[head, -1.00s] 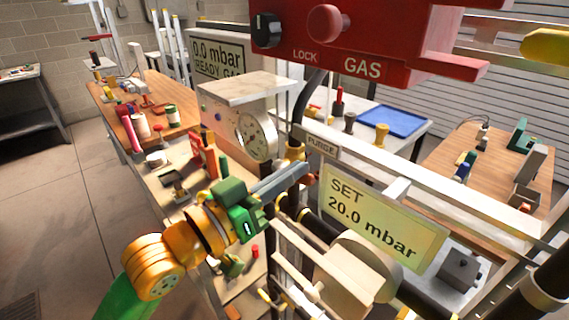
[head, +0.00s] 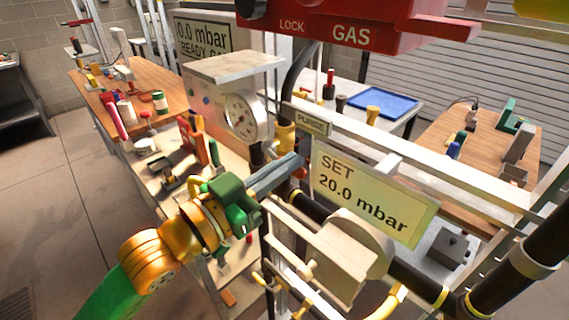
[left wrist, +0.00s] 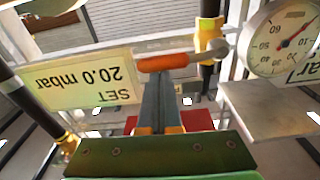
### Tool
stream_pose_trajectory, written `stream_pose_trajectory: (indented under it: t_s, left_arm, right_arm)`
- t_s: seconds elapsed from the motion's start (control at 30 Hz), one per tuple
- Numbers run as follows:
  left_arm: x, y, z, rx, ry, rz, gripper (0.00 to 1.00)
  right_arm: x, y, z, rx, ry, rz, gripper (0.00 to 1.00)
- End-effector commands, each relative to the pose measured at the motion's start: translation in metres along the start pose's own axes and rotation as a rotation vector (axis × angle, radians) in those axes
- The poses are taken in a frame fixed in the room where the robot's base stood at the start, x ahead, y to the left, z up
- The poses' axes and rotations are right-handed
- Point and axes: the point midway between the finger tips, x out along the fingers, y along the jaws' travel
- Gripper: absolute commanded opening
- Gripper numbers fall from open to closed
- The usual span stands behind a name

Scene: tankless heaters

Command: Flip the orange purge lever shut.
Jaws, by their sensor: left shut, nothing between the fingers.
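The orange purge lever (left wrist: 168,62) lies roughly level across the left wrist view, joined at its right end to a yellow valve body (left wrist: 209,44). In the head view the yellow valve (head: 285,138) shows beside the PURGE label (head: 311,122); the lever is mostly hidden there. My left gripper (head: 299,160) is shut and empty, its grey fingers pointing at the lever. In the left wrist view the fingertips (left wrist: 157,76) are right at the lever's middle; I cannot tell whether they touch. My right gripper is not in view.
A pressure gauge (head: 242,117) stands left of the valve. A SET 20.0 mbar sign (head: 370,195) is close on the right. A red GAS panel (head: 360,30) hangs above, and a black pipe (head: 415,282) runs below. White rails cross nearby.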

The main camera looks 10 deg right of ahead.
Motion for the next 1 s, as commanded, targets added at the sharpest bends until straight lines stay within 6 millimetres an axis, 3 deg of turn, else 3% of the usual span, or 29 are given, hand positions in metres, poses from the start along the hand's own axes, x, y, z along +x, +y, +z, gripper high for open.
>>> stream_pose_trajectory:
  t_s: [0.27,0.47,0.5,0.53,0.8,1.0]
  left_arm:
    - [0.002,-0.001,-0.009,-0.001,0.0,-0.001,0.0]
    - [0.012,-0.01,-0.055,-0.002,-0.001,-0.006,0.0]
    - [-0.002,-0.01,-0.035,0.002,-0.001,-0.009,0.0]
    - [-0.011,-0.009,-0.033,0.004,0.0,-0.008,0.0]
    - [-0.07,-0.008,-0.031,0.006,-0.002,-0.009,0.0]
    - [-0.089,-0.008,-0.034,0.001,0.0,-0.006,0.0]
  right_arm:
    - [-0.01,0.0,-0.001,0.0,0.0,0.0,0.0]
    - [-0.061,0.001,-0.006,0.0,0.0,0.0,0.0]
    - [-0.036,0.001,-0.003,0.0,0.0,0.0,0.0]
    - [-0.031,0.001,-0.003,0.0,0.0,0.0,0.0]
    - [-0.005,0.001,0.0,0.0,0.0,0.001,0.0]
    - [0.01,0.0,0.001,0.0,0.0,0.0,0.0]
